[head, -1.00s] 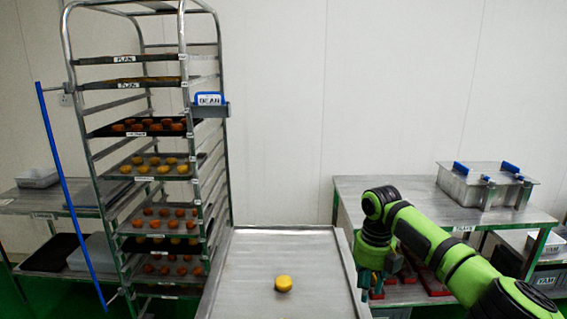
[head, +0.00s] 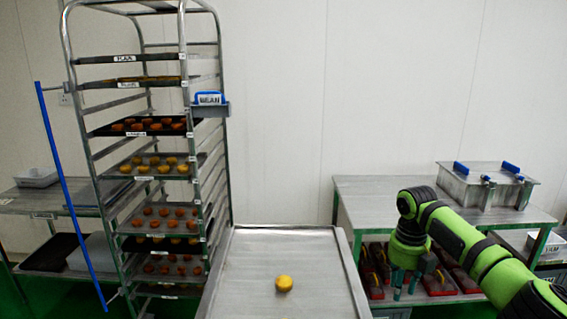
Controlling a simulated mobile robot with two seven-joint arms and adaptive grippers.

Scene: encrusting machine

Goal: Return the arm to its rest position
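My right arm comes in from the lower right in the head view. My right gripper (head: 405,284) points down beside the right edge of the metal tray table (head: 245,268), clear of it. Its fingers look apart with nothing visible between them. My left gripper is not in view.
A tall rack (head: 224,165) with several trays of pieces stands at the left. A steel side table (head: 355,200) at the right carries a lidded metal box (head: 470,190); red-based items (head: 437,284) sit on its lower shelf, behind my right gripper. A blue rod (head: 70,200) stands left of the rack.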

